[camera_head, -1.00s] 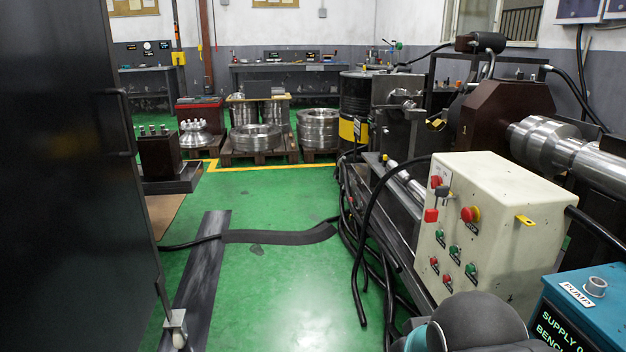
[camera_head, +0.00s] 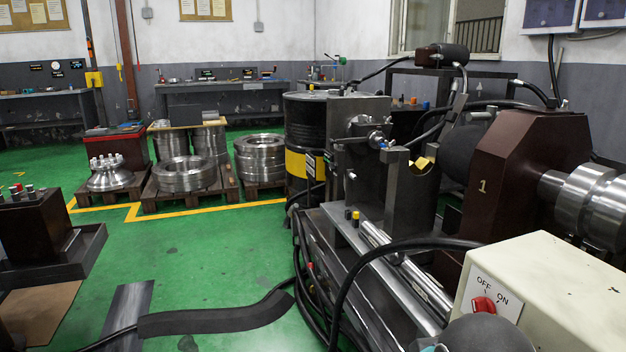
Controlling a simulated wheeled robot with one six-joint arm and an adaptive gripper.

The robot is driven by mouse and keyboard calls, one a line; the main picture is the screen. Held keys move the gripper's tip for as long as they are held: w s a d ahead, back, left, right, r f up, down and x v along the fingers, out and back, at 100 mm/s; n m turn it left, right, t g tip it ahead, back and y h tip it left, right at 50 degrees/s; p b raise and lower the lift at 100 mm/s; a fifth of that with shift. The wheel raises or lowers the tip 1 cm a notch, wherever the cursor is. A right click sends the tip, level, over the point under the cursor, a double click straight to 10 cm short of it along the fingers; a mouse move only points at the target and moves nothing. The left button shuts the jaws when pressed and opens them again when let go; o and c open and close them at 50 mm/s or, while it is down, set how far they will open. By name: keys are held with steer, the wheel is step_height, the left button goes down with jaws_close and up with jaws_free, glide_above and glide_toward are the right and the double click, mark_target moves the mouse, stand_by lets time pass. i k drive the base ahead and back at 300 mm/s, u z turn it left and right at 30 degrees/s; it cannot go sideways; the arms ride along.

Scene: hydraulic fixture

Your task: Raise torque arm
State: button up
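The hydraulic fixture stands at the right on a long dark bench frame (camera_head: 345,275). It has a dark red housing (camera_head: 520,170) marked 1, with a bright steel shaft (camera_head: 590,205) coming out of its right side. To its left are a grey upright bracket (camera_head: 410,205) with a yellow piece (camera_head: 424,163) at its top and a grey plate with a round steel fitting (camera_head: 375,140). Steel rods (camera_head: 405,270) lie low along the bench. I cannot tell which part is the torque arm. My gripper is not in view; a dark rounded part of my arm shows at the bottom right.
A cream control box (camera_head: 560,290) with a red OFF/ON switch (camera_head: 484,305) is close at the lower right. Black hoses (camera_head: 340,300) loop along the bench. A black and yellow drum (camera_head: 305,150) and pallets of steel rings (camera_head: 187,173) stand behind. Green floor (camera_head: 215,240) is open at left centre.

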mark_target(351, 140)
steer(key=u, duration=0.3)
steer(key=i, duration=1.2)
steer(key=z, duration=0.4)
